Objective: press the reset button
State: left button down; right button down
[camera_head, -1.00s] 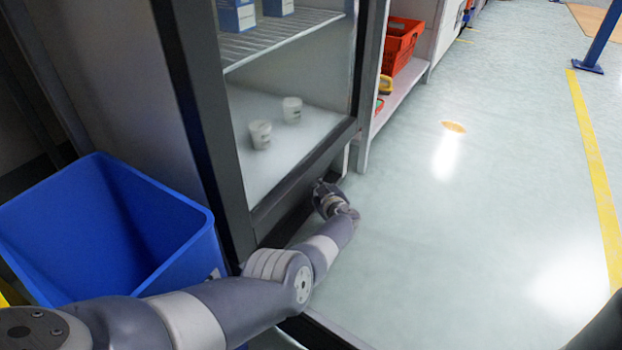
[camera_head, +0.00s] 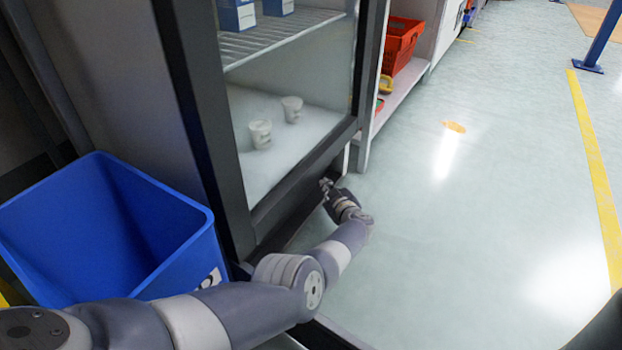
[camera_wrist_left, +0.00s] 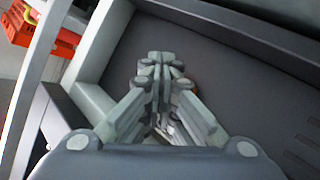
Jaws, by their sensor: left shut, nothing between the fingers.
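My left gripper (camera_head: 326,184) is shut and empty at the dark lower panel of the glass-door cabinet (camera_head: 296,200). In the left wrist view its closed fingers (camera_wrist_left: 158,62) point at the dark grey recessed panel (camera_wrist_left: 225,70). A small reddish edge (camera_wrist_left: 194,88) shows just right of the fingers there. It may be the reset button, but the fingers hide most of it. I cannot tell whether the fingertips touch the panel. The button cannot be made out in the head view. My right gripper is not in view.
A blue bin (camera_head: 190,245) stands left of the cabinet, beside my left arm. White cups (camera_head: 261,133) and blue boxes (camera_head: 237,16) are inside the cabinet. An orange tote (camera_head: 400,45) sits on a shelf beyond it. The floor to the right is clear up to a blue post (camera_head: 600,40).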

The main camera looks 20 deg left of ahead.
pick_arm(q)
jog(key=d, duration=0.3)
jog(key=shift+s, duration=0.15)
dwell(0.6)
